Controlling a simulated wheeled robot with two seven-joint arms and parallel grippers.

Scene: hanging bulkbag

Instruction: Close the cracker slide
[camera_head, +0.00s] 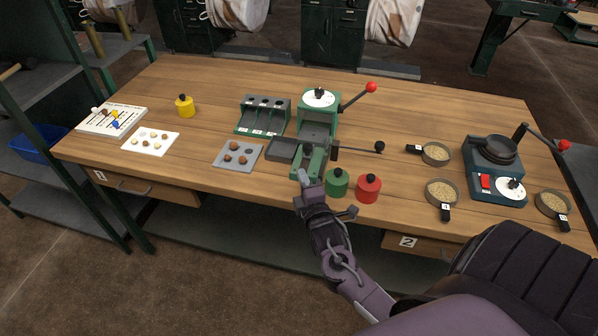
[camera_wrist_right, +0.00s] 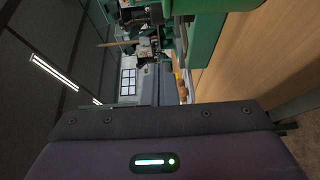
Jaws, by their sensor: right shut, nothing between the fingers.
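The green cracker (camera_head: 319,116) stands near the middle of the bench, with a white dial on top and a red-knobbed lever (camera_head: 357,96) rising to its right. A rod with a black knob (camera_head: 379,147) sticks out to the right at its lower part. A green channel-like part (camera_head: 314,161) extends from its front; I cannot tell for certain which part is the slide. My right gripper (camera_head: 303,178) is shut and empty at the front end of that green part; I cannot tell whether they touch. In the right wrist view, green machine parts (camera_wrist_right: 205,35) are close. My left gripper is not in view.
Green (camera_head: 337,184) and red (camera_head: 368,189) weights stand just right of my gripper. A grey nut tray (camera_head: 224,164) and a green three-bay holder (camera_head: 248,128) lie left. A blue-grey device (camera_head: 498,188) and several grain pans stand at right.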

